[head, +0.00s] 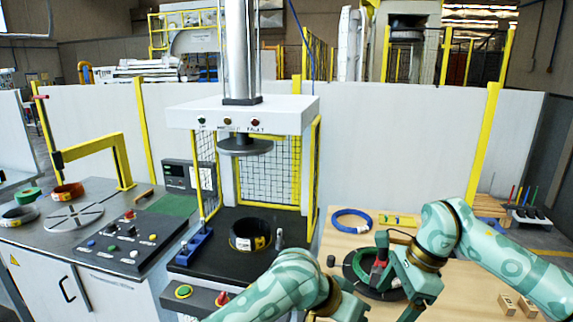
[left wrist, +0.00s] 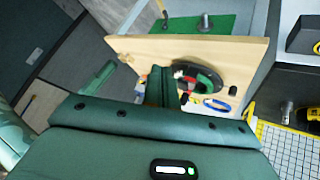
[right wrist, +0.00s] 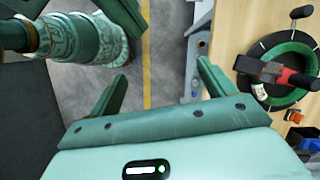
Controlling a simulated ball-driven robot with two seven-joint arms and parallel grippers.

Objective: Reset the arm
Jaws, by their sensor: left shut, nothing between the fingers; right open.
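My left gripper (left wrist: 162,76) shows in the left wrist view with its fingers together and nothing between them. In the head view my left arm is at the bottom centre and its fingertips do not show. My right gripper (right wrist: 162,70) is open and empty in the right wrist view, its fingers wide apart with grey floor beyond. A coil with a green ring (head: 355,268) lies on the wooden table, partly behind my right arm. It also shows in the right wrist view (right wrist: 258,88), with a red and black tool (right wrist: 275,73) over it, apart from the fingers.
A press with a black coil (head: 240,240) on its bed stands left of the table (head: 455,300). A blue ring (head: 352,228) lies at the table's back, and wooden blocks (head: 507,305) lie at right. A control panel (head: 125,240) is at left. My left arm shows near the right gripper.

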